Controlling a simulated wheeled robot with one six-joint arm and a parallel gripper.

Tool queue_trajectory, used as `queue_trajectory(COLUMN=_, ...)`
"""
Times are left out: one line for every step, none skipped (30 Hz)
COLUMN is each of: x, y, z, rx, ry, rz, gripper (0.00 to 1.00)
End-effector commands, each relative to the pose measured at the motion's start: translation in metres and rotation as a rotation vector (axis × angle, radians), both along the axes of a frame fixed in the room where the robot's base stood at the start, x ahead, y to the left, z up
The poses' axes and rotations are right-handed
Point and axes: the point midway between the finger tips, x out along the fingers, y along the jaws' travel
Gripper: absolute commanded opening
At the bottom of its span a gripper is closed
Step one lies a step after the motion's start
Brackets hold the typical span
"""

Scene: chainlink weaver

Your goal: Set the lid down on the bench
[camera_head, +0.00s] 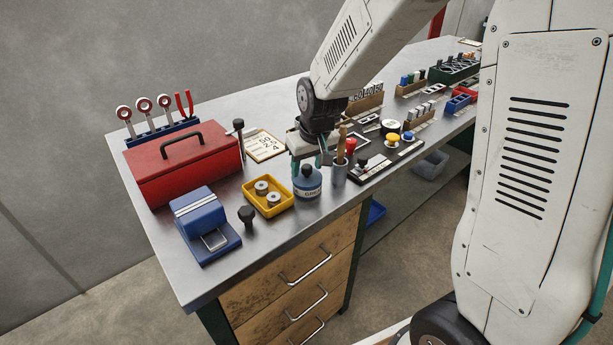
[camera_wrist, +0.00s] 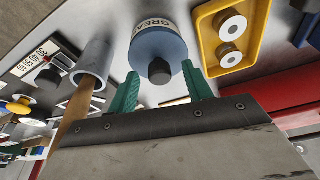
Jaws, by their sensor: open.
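The round blue grease pot (camera_head: 307,187) stands upright on the bench (camera_head: 215,278), its white label partly readable. Its blue lid with a dark knob appears to sit on top; the wrist view shows the lid (camera_wrist: 176,48) and the knob (camera_wrist: 160,72) from above. My gripper (camera_head: 309,163) is over the pot. In the wrist view my gripper's green fingers (camera_wrist: 160,77) are apart, one on each side of the knob, with visible gaps. Nothing is held between them. I cannot tell exactly how high the fingertips are above the lid.
A black-knobbed piece (camera_head: 247,217), blue device (camera_head: 208,226) and red toolbox (camera_head: 181,166) lie further left. Bare bench shows at the front left.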

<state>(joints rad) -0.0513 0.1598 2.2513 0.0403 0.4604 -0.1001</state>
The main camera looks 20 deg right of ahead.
Motion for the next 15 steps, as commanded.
queue_trajectory(x=0.0, y=-0.0001, z=0.0001, rx=0.0, ry=0.0, rz=0.0, gripper=0.44)
queue_trajectory(x=0.0, y=-0.0001, z=0.0001, rx=0.0, ry=0.0, rz=0.0, gripper=0.36)
queue_trajectory(x=-0.0001, y=-0.0001, z=0.0002, rx=0.0, ry=0.0, rz=0.0, gripper=0.25)
queue_trajectory(x=-0.0001, y=-0.0001, z=0.0002, rx=0.0, ry=0.0, rz=0.0, gripper=0.17)
queue_trajectory(x=-0.0001, y=-0.0001, z=0.0002, rx=0.0, ry=0.0, rz=0.0, gripper=0.08)
queue_trajectory(x=-0.0001, y=0.0, z=0.0002, rx=0.0, ry=0.0, rz=0.0, gripper=0.01)
queue_trajectory(x=-0.0001, y=0.0, z=0.0002, rx=0.0, ry=0.0, rz=0.0, gripper=0.01)
queue_trajectory(x=-0.0001, y=-0.0001, z=0.0003, rx=0.0, ry=0.0, rz=0.0, gripper=0.01)
queue_trajectory(x=-0.0001, y=-0.0001, z=0.0004, rx=0.0, ry=0.0, rz=0.0, gripper=0.0)
queue_trajectory(x=-0.0001, y=0.0, z=0.0004, rx=0.0, ry=0.0, rz=0.0, gripper=0.0)
queue_trajectory(x=-0.0001, y=0.0, z=0.0004, rx=0.0, ry=0.0, rz=0.0, gripper=0.0)
queue_trajectory(x=-0.0001, y=0.0, z=0.0004, rx=0.0, ry=0.0, rz=0.0, gripper=0.0)
queue_trajectory(x=-0.0001, y=0.0, z=0.0005, rx=0.0, ry=0.0, rz=0.0, gripper=0.0)
queue_trajectory(x=-0.0001, y=0.0, z=0.0006, rx=0.0, ry=0.0, rz=0.0, gripper=0.0)
queue_trajectory(x=0.0, y=0.0, z=0.0011, rx=0.0, ry=0.0, rz=0.0, gripper=0.0)
